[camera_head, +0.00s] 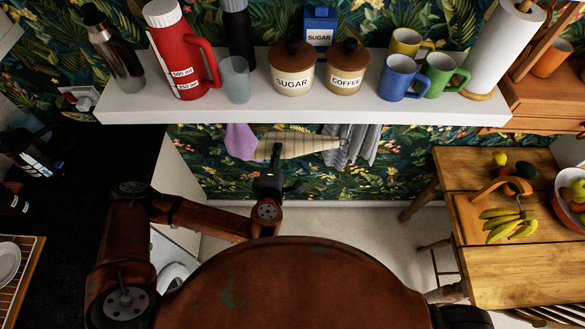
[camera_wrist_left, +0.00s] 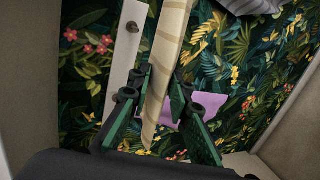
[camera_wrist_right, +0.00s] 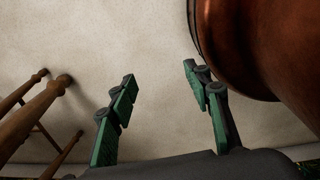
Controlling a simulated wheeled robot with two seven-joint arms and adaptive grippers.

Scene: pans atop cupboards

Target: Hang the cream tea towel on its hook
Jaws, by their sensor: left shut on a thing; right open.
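The cream tea towel (camera_head: 300,145), with faint stripes, shows below the shelf in the head view, stretched sideways between a purple cloth and a grey striped cloth. My left gripper (camera_head: 275,158) is at its lower left part. In the left wrist view the towel (camera_wrist_left: 170,50) runs as a narrow strip between the fingers of my left gripper (camera_wrist_left: 162,80), which is shut on it. Whether the towel touches a knob is unclear. My right gripper (camera_wrist_right: 158,78) is open and empty above the pale floor.
A white shelf (camera_head: 290,112) with canisters, mugs and flasks overhangs the towels and hides the rail in the head view. The purple cloth (camera_head: 240,140) and grey striped cloth (camera_head: 352,147) are close by. A wooden table (camera_head: 510,265) stands at the right. A stool (camera_wrist_right: 50,110) is near my right gripper.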

